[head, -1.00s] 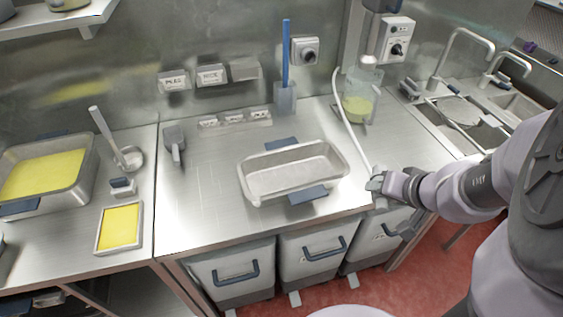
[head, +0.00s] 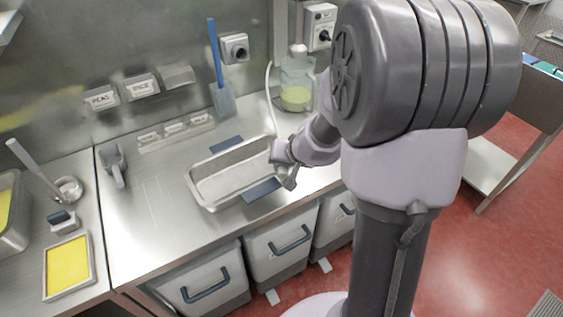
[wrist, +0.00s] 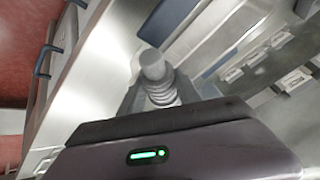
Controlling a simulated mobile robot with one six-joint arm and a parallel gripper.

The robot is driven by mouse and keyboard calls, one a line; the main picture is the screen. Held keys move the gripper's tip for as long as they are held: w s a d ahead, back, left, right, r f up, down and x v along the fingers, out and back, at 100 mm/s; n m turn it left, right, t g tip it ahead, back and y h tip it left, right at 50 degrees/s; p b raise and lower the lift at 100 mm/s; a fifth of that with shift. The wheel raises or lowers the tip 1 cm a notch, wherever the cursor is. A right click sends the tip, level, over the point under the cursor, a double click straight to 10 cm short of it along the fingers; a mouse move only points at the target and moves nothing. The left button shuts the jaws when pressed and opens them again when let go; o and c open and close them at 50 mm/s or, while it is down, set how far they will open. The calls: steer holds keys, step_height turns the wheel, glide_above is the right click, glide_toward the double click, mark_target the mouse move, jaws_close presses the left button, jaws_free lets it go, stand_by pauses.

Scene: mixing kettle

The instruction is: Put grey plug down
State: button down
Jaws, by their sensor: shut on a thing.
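The grey plug (wrist: 153,66), with a ribbed neck, is between the fingers of my gripper in the wrist view. My gripper (head: 284,170) is shut on it, at the right end of the metal tray (head: 196,193) and near the counter's front edge. In the head view the plug itself is too small and covered to make out clearly. A white cord (head: 268,95) runs from beside the mixing jug (head: 296,95) down toward my gripper. The metal counter (head: 150,220) lies below.
A wall socket (head: 235,48) and a second wall unit with a knob (head: 320,25) are at the back. Bare counter lies left of the tray. Bins (head: 280,250) are below.

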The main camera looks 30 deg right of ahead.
steer(key=shift+r, duration=0.15)
steer(key=shift+f+b, duration=0.35)
steer(key=shift+b, duration=0.05)
steer(key=shift+f+b, duration=0.25)
steer(key=shift+b, duration=0.15)
steer(key=c, duration=0.9)
jaws_free()
steer(key=shift+o, duration=0.2)
